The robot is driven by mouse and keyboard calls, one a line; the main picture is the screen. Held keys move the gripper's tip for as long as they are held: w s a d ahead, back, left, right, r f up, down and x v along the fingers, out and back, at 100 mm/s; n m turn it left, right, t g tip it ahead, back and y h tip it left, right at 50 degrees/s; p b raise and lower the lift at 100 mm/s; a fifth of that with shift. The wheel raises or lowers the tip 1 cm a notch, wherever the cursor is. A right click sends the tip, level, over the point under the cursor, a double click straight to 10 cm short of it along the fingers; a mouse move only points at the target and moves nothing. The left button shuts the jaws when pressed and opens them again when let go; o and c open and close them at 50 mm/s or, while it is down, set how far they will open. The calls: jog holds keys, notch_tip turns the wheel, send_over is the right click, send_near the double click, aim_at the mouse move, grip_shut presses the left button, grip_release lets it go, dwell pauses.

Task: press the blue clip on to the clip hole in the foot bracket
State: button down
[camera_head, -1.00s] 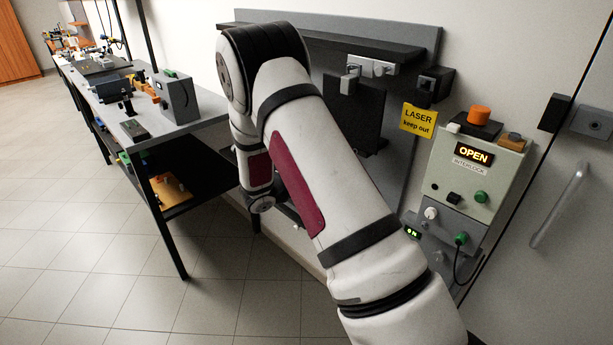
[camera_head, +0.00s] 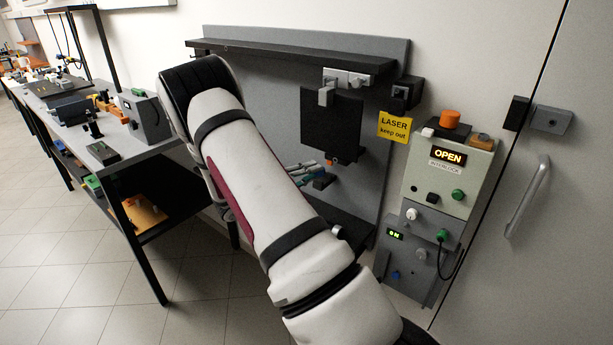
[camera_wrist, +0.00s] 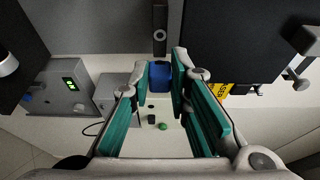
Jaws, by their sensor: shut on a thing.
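The blue clip (camera_wrist: 161,77) sits between the fingertips of my gripper (camera_wrist: 160,70) in the wrist view. My gripper is shut on it, and its teal pads lie on both sides. Just beyond the clip is a narrow dark upright piece (camera_wrist: 160,22) with a round hole-like mark; it may be the foot bracket, but I cannot be sure. The clip appears apart from that mark. In the head view my gripper (camera_head: 315,176) is beside the grey wall board, below the black panel, and the clip cannot be made out there.
The black panel (camera_head: 332,120) hangs above my gripper. The interlock box (camera_head: 447,183) and the grey unit (camera_head: 418,250) with its cable stand to the right. A dark ledge (camera_head: 345,222) lies below. A workbench (camera_head: 150,152) stands left, with open floor before it.

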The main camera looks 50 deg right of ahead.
jog(key=shift+w+d+b, duration=0.1)
jog(key=shift+d+b, duration=0.35)
jog(key=shift+d, duration=1.75)
jog(key=shift+w+d, duration=0.1)
jog(key=shift+d, duration=0.75)
jog(key=shift+d+b, duration=0.3)
jog(key=shift+b, duration=0.05)
jog(key=shift+d, duration=0.1)
jog(key=c, duration=1.4)
grip_release()
jog(key=shift+d, duration=0.1)
jog(key=shift+w, duration=0.1)
send_near(334, 159)
jog(key=shift+s+v, duration=0.2)
jog(key=shift+v, duration=1.35)
jog(key=shift+s+v, duration=0.2)
jog(key=shift+v, duration=1.3)
jog(key=shift+s+v, duration=0.2)
jog(key=shift+v, duration=1.35)
